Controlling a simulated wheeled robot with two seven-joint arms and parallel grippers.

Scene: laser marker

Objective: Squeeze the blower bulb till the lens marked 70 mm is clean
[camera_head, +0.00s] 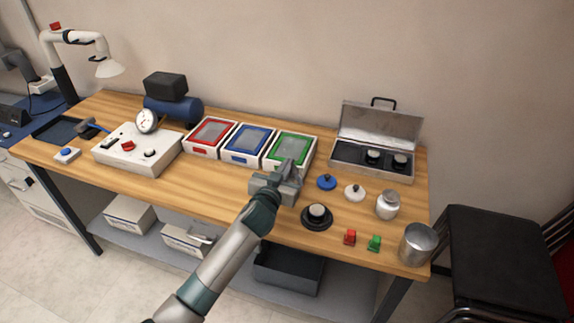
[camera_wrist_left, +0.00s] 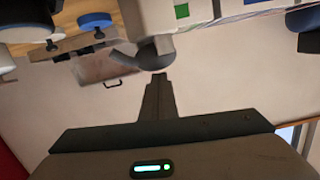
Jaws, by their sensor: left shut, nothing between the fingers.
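My left gripper (camera_head: 290,168) is over the front edge of the green-rimmed tray, its fingers together with nothing between them. Its shut fingers also show in the left wrist view (camera_wrist_left: 158,80). A round lens-like piece (camera_head: 317,210) sits on a black round base right of the gripper. Two more dark round pieces, a left one (camera_head: 372,156) and a right one (camera_head: 400,160), stand in the open silver case (camera_head: 345,172). I cannot read any 70 mm mark. I cannot pick out the blower bulb for certain; a grey rounded shape (camera_wrist_left: 155,54) shows just beyond the fingertips.
A blue knobbed disc (camera_head: 327,182), a white knobbed disc (camera_head: 354,193), a glass jar (camera_head: 387,205) and a metal cup (camera_head: 418,244) stand to the right. Red (camera_head: 350,237) and green (camera_head: 374,243) small pieces lie near the front edge. Red (camera_head: 211,137) and blue (camera_head: 247,144) trays stand left.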

